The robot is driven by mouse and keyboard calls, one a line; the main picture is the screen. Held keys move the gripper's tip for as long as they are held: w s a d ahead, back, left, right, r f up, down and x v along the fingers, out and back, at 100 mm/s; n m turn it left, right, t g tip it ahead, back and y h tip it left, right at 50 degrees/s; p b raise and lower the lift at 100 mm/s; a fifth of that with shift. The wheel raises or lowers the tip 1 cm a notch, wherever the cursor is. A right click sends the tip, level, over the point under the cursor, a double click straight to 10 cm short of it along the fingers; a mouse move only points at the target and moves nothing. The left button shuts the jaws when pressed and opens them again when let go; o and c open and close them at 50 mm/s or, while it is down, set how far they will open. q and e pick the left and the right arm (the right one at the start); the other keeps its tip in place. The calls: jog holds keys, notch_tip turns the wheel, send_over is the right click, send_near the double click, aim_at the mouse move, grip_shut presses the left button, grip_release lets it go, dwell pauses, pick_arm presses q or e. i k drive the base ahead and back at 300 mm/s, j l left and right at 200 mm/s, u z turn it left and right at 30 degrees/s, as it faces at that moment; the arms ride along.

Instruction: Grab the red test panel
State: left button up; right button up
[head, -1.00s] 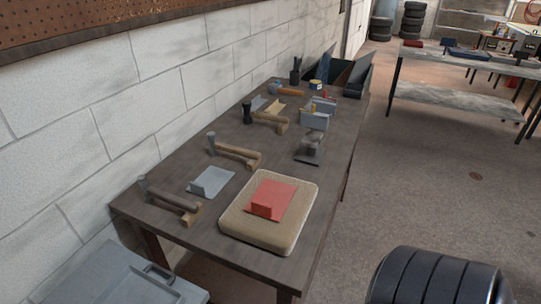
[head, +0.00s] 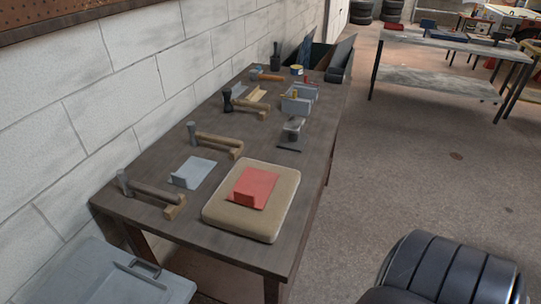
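The red test panel (head: 252,187) is a flat red plate with a raised block at its near edge. It lies on a beige padded cushion (head: 276,219) near the front end of the dark workbench (head: 233,246). Nothing is touching the panel from above. Neither of my grippers shows in the head view.
A grey panel (head: 193,172) of similar shape lies left of the cushion. Several hammers, one of them near the front left (head: 150,192), rest along the wall side. A grey lidded case (head: 90,275) stands at lower left, black tires (head: 450,275) at lower right. Open floor lies right of the bench.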

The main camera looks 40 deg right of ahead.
aim_at(255, 188)
jog(key=l+z, duration=0.1)
jog(key=z, duration=0.65)
jog(key=i+l+z, duration=0.1)
jog(key=z, duration=0.3)
jog(key=l, duration=0.55)
jog(key=l+u, duration=0.15)
jog(key=l, duration=0.45)
jog(key=k+l, duration=0.15)
jog(key=l, duration=0.4)
jog(key=l+u, duration=0.15)
jog(key=l, duration=0.45)
jog(key=k+l, duration=0.15)
jog(key=l, duration=0.4)
jog(key=k+l+u, duration=0.1)
jog(key=l, duration=0.45)
jog(key=i+j, duration=0.15)
jog(key=j, duration=0.2)
jog(key=i+j, duration=0.15)
jog(key=j, duration=0.25)
jog(key=i+j, duration=0.15)
jog(key=j, duration=0.2)
jog(key=z, duration=0.05)
